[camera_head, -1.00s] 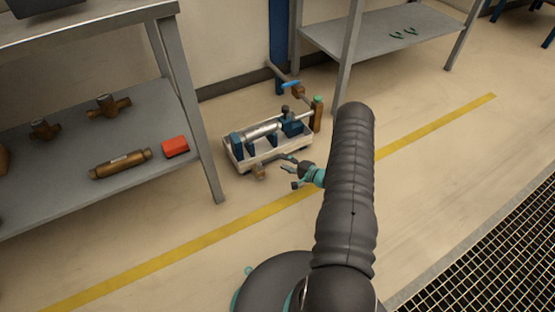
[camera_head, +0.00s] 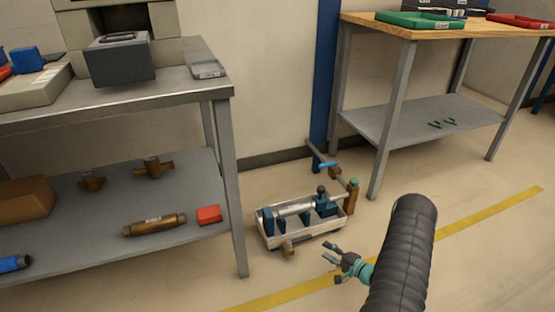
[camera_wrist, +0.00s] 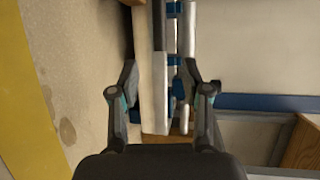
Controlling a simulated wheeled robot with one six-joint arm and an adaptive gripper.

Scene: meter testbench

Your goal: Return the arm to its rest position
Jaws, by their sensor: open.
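My gripper (camera_head: 332,256) is at the end of my dark, ribbed arm at the lower right of the head view. Its teal and dark fingers are spread and hold nothing. It is in front of the meter testbench (camera_head: 262,226), a low white-framed unit on the floor with a silver cylinder (camera_head: 295,208) and blue clamps. In the wrist view, my gripper's two fingers (camera_wrist: 163,82) stand wide apart. The edge of the testbench (camera_wrist: 153,110) shows beyond and between them; whether they touch it I cannot tell.
A grey metal shelf (camera_head: 90,215) with brass fittings and a red block (camera_head: 209,215) stands at left. A wooden-topped table (camera_head: 385,28) with green and red trays stands at back right. A yellow line (camera_head: 470,228) crosses the floor. The floor at right is clear.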

